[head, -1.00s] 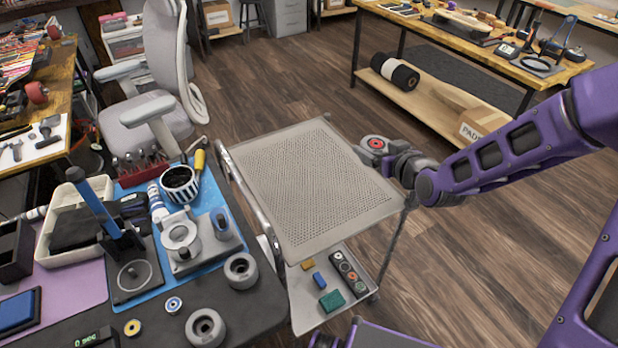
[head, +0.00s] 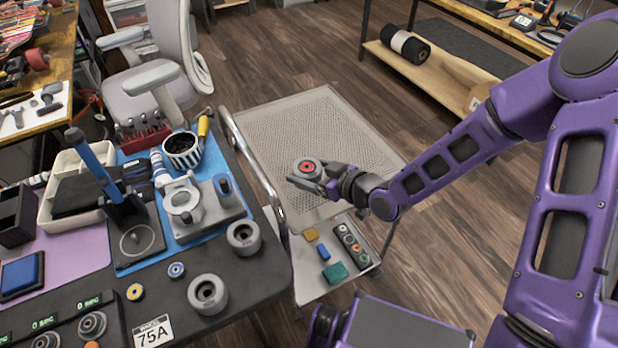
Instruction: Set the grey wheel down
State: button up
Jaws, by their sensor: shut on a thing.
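My gripper (head: 312,178) is shut on a grey wheel (head: 307,168) with a red centre. It holds the wheel over the front part of the perforated top shelf of a cart (head: 290,130). I cannot tell how high the wheel is above the shelf. Two similar grey wheels, one (head: 243,237) near the right edge and one (head: 208,294) closer to the front, lie on the dark workbench (head: 250,290) at left.
The cart's top shelf is otherwise empty. Its lower shelf (head: 312,290) holds small blocks and a tray of wheels (head: 350,245). A metal rail (head: 262,180) runs along the cart's left side. A press-like fixture (head: 205,210) and a striped cup (head: 182,150) stand on the bench.

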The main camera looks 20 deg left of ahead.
jog(key=shift+f+b, duration=0.4)
jog(key=shift+f, duration=1.85)
jog(key=shift+f, duration=0.2)
jog(key=o, duration=1.3)
jog(key=shift+r, duration=0.15)
jog(key=shift+d+r, duration=0.2)
jog(key=p+v, duration=0.1)
jog(key=v, duration=1)
jog(key=shift+d+p, duration=0.25)
jog(key=shift+p, duration=0.05)
jog(key=shift+s, duration=0.1)
